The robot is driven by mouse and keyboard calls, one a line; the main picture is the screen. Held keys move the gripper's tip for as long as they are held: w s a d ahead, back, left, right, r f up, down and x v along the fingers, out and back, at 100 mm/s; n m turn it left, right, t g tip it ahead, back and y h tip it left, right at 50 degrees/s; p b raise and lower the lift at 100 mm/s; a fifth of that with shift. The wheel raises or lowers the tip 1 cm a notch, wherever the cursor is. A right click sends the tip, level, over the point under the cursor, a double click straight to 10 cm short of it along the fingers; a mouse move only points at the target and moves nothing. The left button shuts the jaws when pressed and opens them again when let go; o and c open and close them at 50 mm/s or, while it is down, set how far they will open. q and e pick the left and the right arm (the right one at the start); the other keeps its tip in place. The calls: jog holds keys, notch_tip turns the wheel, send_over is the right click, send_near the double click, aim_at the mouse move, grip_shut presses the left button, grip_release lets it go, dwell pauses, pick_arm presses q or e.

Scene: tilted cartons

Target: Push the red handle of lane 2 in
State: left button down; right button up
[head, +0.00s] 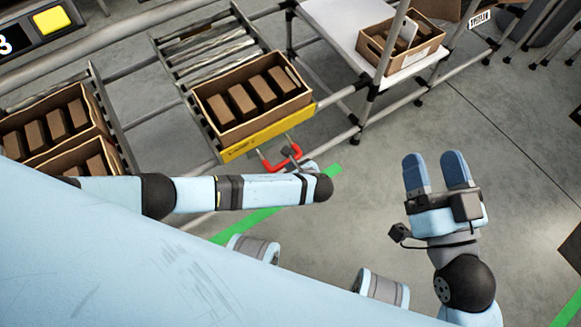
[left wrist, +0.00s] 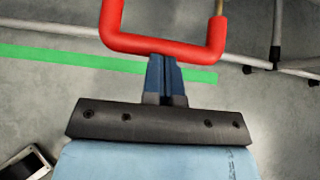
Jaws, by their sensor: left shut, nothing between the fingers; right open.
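A red U-shaped handle (head: 268,165) sticks out below the yellow front plate (head: 265,133) of the middle lane. I cannot read a lane number on the plate. The handle fills the top of the left wrist view (left wrist: 163,48). My left gripper (left wrist: 163,60) is shut and empty, its blue fingertips right at the handle's cross bar. I cannot tell whether they touch it. In the head view my left wrist mostly hides that gripper. My right gripper (head: 434,160) is open and empty over the floor, well to the right of the handle.
An open carton (head: 223,137) with several brown boxes sits behind the yellow plate on the roller lane (head: 200,50). More cartons (head: 37,158) stand at the left. A white shelf (head: 335,22) holds another carton (head: 425,57).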

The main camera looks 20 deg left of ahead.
jog(key=shift+r, duration=0.1)
pick_arm(q)
jog(key=w+a+p, duration=0.1)
jog(key=a, duration=0.1)
jog(key=w+a+p, duration=0.2)
jog(key=shift+w+a, duration=0.2)
jog(key=shift+w, duration=0.05)
pick_arm(e)
jog(key=f, duration=0.1)
jog(key=d+f+g+h, duration=0.1)
jog(key=f, duration=0.1)
jog(key=d+f+g+h, duration=0.1)
jog(key=f, duration=0.1)
jog(key=shift+w, duration=0.15)
pick_arm(q)
jog(key=shift+r, duration=0.1)
